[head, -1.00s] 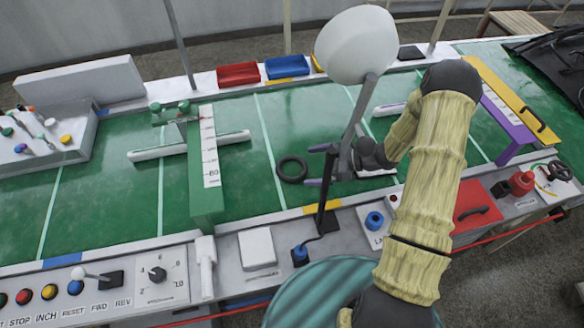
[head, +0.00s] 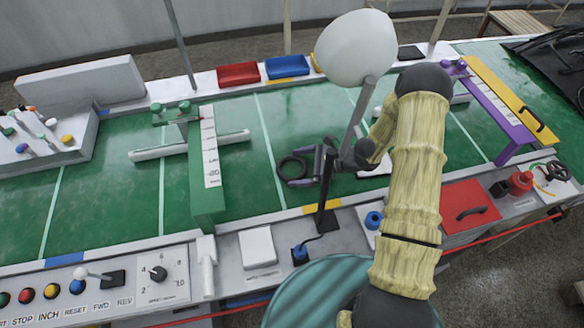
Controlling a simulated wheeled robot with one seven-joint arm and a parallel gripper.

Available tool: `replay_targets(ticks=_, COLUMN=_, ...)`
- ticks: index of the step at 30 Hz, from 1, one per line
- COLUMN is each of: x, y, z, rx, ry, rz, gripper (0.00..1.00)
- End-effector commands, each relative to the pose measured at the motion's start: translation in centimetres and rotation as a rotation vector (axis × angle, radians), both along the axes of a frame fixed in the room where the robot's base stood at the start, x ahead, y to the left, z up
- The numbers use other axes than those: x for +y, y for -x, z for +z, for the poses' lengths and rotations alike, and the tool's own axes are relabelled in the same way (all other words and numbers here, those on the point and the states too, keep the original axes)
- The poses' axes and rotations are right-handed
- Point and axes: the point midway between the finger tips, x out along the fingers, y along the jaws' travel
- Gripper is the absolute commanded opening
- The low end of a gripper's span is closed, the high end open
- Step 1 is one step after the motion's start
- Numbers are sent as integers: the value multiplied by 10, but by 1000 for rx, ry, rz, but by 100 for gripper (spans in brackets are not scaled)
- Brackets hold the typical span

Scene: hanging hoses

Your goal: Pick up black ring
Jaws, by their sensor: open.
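The black ring (head: 290,168) lies flat on the green belt, right of the green measuring post and close to a white line. My gripper (head: 304,166) is open, with its dark fingers pointing left. The fingertips, with purplish pads, reach the right part of the ring, one toward the back and one toward the front. The ring's right edge is partly hidden by the fingers. I cannot tell whether the fingers touch it or how high they are above the belt.
A white lamp (head: 355,48) on a grey stalk and a black post (head: 327,190) stand close to my gripper. The green measuring post (head: 207,200) stands left of the ring. Red (head: 238,73) and blue (head: 287,66) trays sit at the back. Belt between post and ring is clear.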

Motion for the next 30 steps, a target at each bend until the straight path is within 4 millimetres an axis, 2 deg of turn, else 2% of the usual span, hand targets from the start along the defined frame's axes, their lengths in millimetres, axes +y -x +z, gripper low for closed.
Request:
replay_targets(ticks=4, x=0, y=0, z=0, rx=0, ry=0, rz=0, gripper=100)
replay_targets(ticks=9, x=0, y=0, z=0, rx=0, ry=0, rz=0, gripper=67)
replay_targets(ticks=10, x=0, y=0, z=0, rx=0, ry=0, rz=0, gripper=63)
replay_targets(ticks=20, x=0, y=0, z=4, rx=0, ry=0, rz=-1, gripper=62)
replay_targets(ticks=25, x=-1, y=-1, z=22, rx=-3, ry=0, rz=-1, gripper=62)
replay_targets(ticks=30, x=-1, y=0, z=53, rx=-4, ry=2, rz=0, gripper=62)
